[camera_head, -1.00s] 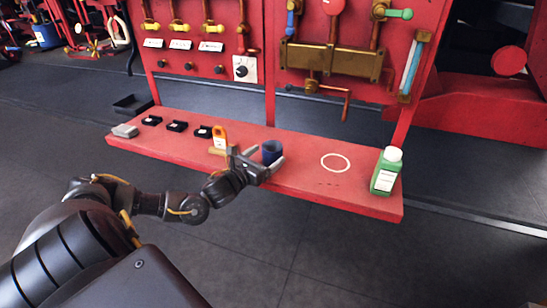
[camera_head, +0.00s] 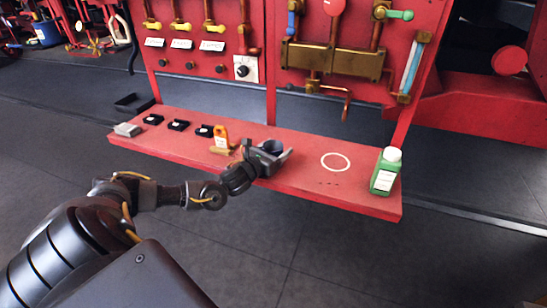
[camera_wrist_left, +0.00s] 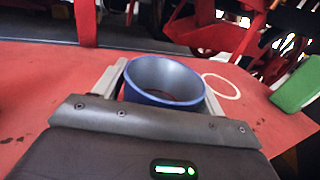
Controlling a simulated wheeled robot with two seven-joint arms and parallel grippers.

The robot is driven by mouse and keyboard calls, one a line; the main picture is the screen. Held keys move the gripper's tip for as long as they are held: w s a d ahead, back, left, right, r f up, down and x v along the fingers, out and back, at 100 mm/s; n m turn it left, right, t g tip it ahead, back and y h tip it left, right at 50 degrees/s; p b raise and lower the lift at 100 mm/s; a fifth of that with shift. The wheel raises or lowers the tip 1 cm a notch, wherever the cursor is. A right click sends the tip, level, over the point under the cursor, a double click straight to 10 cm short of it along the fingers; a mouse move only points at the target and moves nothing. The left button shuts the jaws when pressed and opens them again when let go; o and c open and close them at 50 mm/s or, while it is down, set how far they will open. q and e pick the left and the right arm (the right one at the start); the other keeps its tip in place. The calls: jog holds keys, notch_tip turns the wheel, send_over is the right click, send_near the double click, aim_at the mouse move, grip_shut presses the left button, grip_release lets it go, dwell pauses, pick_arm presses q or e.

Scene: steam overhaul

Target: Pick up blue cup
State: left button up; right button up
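The blue cup (camera_wrist_left: 163,80) stands upright on the red shelf (camera_head: 310,183), its open mouth facing up. In the head view the cup (camera_head: 271,147) is largely hidden behind my left gripper (camera_head: 270,153). In the left wrist view my left gripper (camera_wrist_left: 160,88) has one finger on each side of the cup, with the palm close to its near side. The fingers are spread wide; a narrow gap seems to show at the left finger, and contact on the right is unclear. My right gripper is not in view.
An orange bottle (camera_head: 221,136) and a brass-coloured piece (camera_head: 222,151) sit just left of the gripper. A white ring (camera_head: 335,162) and a green bottle (camera_head: 386,170) are to the right. Black blocks (camera_head: 178,125) line the left. A red panel with pipes rises behind.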

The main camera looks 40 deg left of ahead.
pick_arm(q)
jog(key=c, duration=0.7)
